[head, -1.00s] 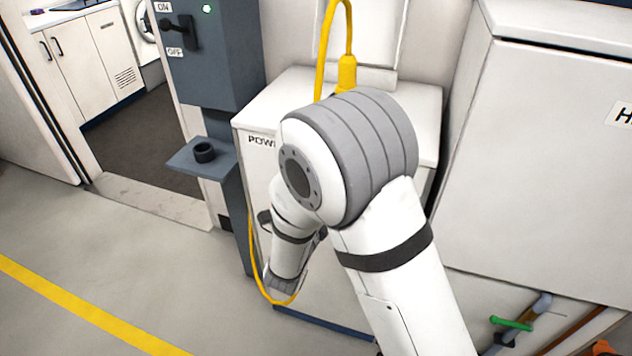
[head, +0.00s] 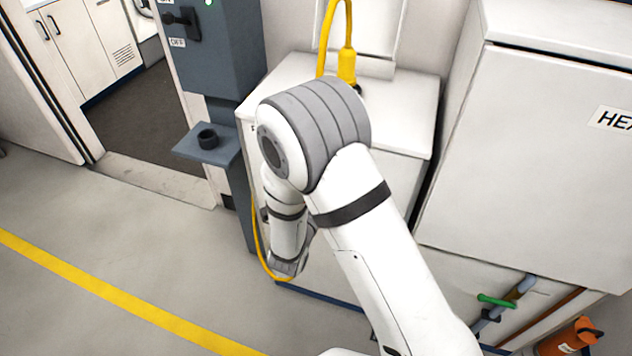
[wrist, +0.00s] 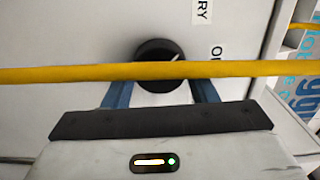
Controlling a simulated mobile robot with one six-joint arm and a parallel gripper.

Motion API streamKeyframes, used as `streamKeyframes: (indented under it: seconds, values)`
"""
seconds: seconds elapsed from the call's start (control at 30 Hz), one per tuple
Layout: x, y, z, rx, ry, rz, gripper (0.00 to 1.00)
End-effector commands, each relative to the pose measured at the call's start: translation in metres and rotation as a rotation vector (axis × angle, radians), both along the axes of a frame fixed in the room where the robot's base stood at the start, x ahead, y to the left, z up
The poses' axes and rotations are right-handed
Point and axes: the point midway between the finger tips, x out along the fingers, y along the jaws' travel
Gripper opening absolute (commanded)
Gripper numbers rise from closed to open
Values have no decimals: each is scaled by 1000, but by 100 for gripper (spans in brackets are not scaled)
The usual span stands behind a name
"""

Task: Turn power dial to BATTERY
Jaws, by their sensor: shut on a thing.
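The power dial (wrist: 155,47) is a round black knob on a white panel in the wrist view. A short white mark on it points to the upper right, roughly between two sideways labels. The label ending in "RY" (wrist: 202,11) is above right, and one starting with "O" (wrist: 216,53) is at right. My gripper (wrist: 162,90) has its blue fingers on either side of the dial and is shut on it. A yellow cable (wrist: 60,74) crosses in front and hides part of the dial and fingers. In the head view my arm hides the dial.
The yellow cable (head: 257,235) hangs in a loop beside my wrist and rises to a yellow plug (head: 347,66) atop the white cabinet (head: 405,105). A grey switch box (head: 225,45) and small shelf (head: 190,150) stand left. Floor (head: 110,240) is open at lower left.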

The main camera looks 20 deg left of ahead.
Motion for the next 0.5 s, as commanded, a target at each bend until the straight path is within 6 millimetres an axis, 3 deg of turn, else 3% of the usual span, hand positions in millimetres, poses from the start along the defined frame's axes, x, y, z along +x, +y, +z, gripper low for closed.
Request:
streamKeyframes:
  seconds: [0.17,0.2,0.5]
  values:
    - [0,0,0,-1,0,0,29]
    - [0,0,0,-1,0,0,53]
    - [0,-1,0,0,0,-1,74]
